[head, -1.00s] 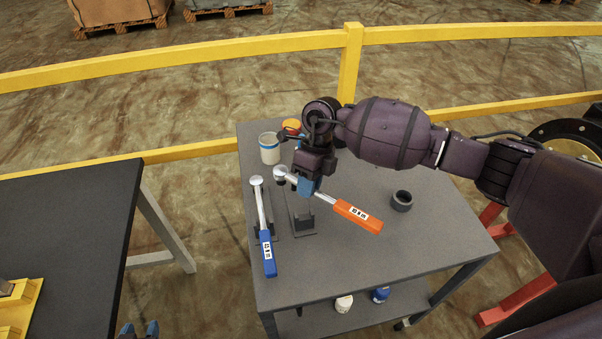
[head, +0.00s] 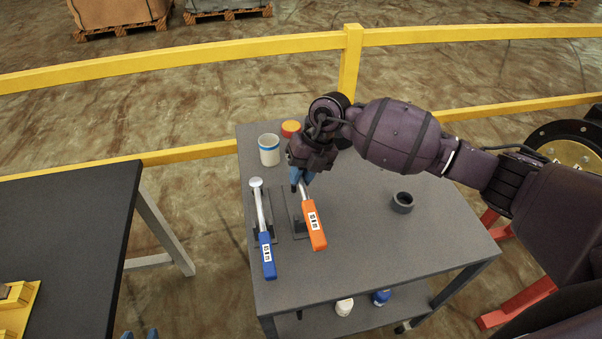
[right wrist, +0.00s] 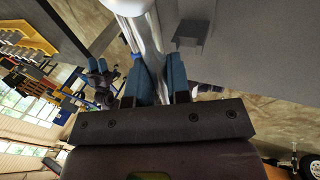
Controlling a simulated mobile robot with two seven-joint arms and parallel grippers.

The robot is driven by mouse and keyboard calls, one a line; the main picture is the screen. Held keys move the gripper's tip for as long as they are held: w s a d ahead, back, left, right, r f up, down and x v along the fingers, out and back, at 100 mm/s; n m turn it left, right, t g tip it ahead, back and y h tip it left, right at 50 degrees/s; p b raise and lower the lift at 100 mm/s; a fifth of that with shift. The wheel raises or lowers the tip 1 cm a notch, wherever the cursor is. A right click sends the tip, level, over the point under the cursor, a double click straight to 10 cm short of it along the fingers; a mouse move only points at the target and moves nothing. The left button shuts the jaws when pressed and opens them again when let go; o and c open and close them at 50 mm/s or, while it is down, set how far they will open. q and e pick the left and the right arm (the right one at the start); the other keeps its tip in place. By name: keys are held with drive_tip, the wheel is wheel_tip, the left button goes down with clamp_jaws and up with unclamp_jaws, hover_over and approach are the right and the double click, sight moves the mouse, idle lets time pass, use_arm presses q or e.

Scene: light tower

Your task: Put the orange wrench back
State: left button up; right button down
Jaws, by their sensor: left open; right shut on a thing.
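The orange wrench (head: 315,225) has an orange handle with a white label and a metal shaft. My right gripper (head: 301,178) is shut on its shaft, which also shows between the blue fingers in the right wrist view (right wrist: 149,45). The wrench head is hidden under the gripper in the head view. The handle points toward the table's front, beside a dark holder (head: 299,227). A holder bracket (right wrist: 191,33) shows right of the shaft in the right wrist view. I cannot tell whether they touch. My left gripper (head: 140,335) is open at the bottom edge, mostly out of frame.
A blue-handled wrench (head: 268,256) lies in a holder to the left. A white cup with a blue band (head: 269,150), an orange-topped container (head: 291,128) and a dark ring (head: 403,202) stand on the grey table (head: 360,260). A yellow railing (head: 351,65) runs behind.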

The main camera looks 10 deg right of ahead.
drive_tip(key=shift+f+b, duration=1.5)
drive_tip(key=shift+f, duration=1.75)
drive_tip(key=shift+r, duration=0.25)
drive_tip(key=shift+p, duration=0.35)
drive_tip(key=shift+f, duration=0.15)
